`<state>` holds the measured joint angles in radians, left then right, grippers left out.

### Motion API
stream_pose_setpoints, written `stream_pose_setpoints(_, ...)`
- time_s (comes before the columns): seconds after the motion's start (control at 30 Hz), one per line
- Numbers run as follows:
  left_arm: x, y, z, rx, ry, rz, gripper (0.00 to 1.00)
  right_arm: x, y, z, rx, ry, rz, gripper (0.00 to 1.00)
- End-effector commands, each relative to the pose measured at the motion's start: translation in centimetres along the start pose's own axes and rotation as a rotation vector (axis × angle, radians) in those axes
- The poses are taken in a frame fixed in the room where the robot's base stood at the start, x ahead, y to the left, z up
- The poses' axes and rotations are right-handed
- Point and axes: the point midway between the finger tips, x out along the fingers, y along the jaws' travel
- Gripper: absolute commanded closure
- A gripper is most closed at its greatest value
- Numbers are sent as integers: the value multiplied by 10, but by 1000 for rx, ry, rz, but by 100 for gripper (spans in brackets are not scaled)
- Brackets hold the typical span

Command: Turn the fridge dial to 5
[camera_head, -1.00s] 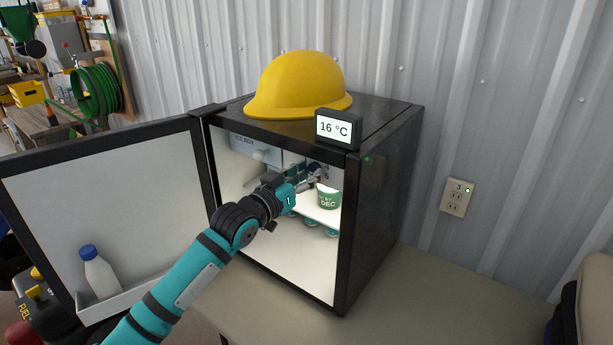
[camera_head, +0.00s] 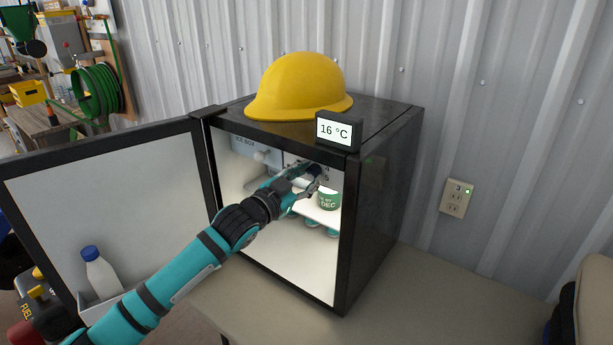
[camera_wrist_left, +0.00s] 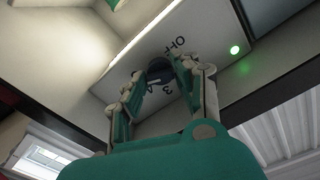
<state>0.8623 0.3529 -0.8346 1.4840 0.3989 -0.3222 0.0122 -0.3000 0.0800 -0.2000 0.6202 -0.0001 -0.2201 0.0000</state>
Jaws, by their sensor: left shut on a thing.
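The open black mini fridge (camera_head: 380,190) stands on a beige surface. Its dark round dial (camera_wrist_left: 160,68) is on a pale panel with printed marks, among them OFF and 3; its exact setting is hard to read. The dial is partly covered by the fingers. My left gripper (camera_head: 313,180) reaches inside the fridge at the upper right, and its two fingers (camera_wrist_left: 161,75) are shut on the dial from both sides. A display (camera_head: 337,129) on the fridge top reads 16 °C. My right gripper is not in view.
The open door (camera_head: 100,210) with a bottle (camera_head: 100,275) is at left. A yellow hard hat (camera_head: 297,85) rests on top.

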Motion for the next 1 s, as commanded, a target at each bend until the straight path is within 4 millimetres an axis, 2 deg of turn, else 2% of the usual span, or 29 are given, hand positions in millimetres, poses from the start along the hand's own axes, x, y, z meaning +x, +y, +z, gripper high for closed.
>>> stream_pose_setpoints(0.37,0,1,3,9,-7,1,100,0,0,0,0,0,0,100)
stream_pose_setpoints(0.4,0,1,3,8,-7,1,67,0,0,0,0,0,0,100)
stream_pose_setpoints(0.57,0,1,2,8,-4,1,47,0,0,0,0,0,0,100)
stream_pose_setpoints(0.87,-2,0,1,7,-1,0,47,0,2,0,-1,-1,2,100)
stream_pose_setpoints(1.0,-18,0,2,6,-2,-1,47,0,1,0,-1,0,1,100)
